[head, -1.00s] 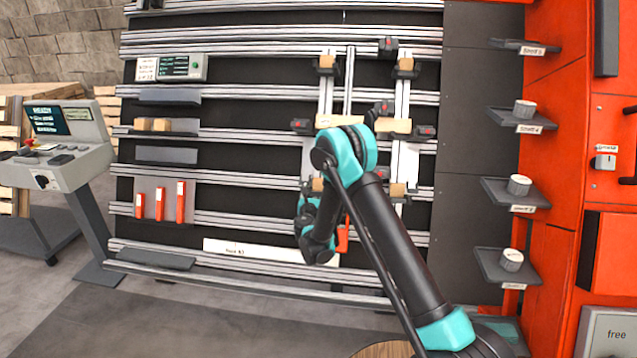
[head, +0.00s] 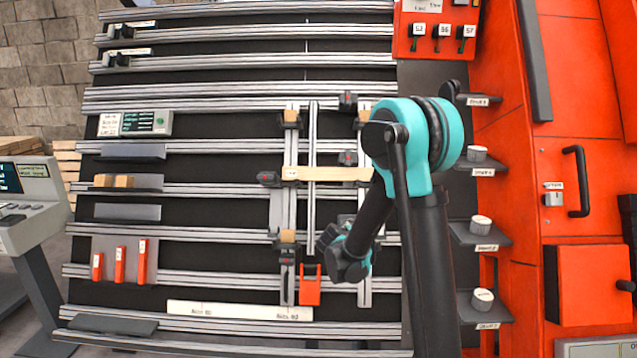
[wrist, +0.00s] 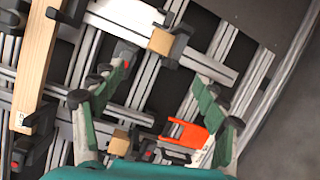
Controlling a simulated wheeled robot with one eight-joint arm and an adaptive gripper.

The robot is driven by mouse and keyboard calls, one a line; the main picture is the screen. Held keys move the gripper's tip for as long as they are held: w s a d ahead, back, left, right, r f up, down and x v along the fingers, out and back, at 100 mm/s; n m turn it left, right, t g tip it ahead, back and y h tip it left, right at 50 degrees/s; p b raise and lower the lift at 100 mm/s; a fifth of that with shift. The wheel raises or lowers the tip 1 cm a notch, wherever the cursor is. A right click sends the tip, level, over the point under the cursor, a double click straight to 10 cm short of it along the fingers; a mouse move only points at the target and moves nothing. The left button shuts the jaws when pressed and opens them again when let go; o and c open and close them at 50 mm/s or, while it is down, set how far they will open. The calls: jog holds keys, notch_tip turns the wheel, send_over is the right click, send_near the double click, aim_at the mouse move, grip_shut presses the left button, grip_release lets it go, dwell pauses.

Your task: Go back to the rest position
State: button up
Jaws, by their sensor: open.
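In the wrist view my gripper (wrist: 165,110) is open, with its two green-grey fingers spread and nothing held between them. Beyond and between the fingers are rails, a small wooden block (wrist: 168,42) and an orange part (wrist: 188,134). In the head view my arm rises at the right of the rail rack, bends at the teal elbow and hangs down in front of the rack. The gripper's fingers are hidden there behind my wrist. The orange part (head: 310,290) shows just below my wrist in that view.
A wooden bar (head: 330,174) lies across the upright rails, with black clamps around it. Several orange tools (head: 119,264) stand at the rack's lower left. Small shelves with round pieces (head: 481,225) and an orange cabinet (head: 580,100) are close on the right. A console (head: 30,215) stands at left.

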jog(key=s+d+m+g, duration=0.1)
jog(key=s+d+m, duration=0.2)
jog(key=s, duration=0.3)
jog(key=s+d+f+m+g+y, duration=0.1)
jog(key=s+d+m+g, duration=0.15)
jog(key=s, duration=0.25)
jog(key=s+d+m+g, duration=0.1)
jog(key=s+d+m, duration=0.25)
jog(key=s, duration=0.25)
jog(key=s+a+f+m+g+y, duration=0.1)
jog(key=s+m, duration=0.3)
jog(key=s, duration=0.6)
jog(key=s+a+f+m+g+y, duration=0.1)
jog(key=s+f+m, duration=0.3)
jog(key=s, duration=0.5)
jog(key=shift+s+a+m+g+y, duration=0.3)
jog(key=shift+s+m+g+y, duration=0.1)
jog(key=shift+y, duration=0.5)
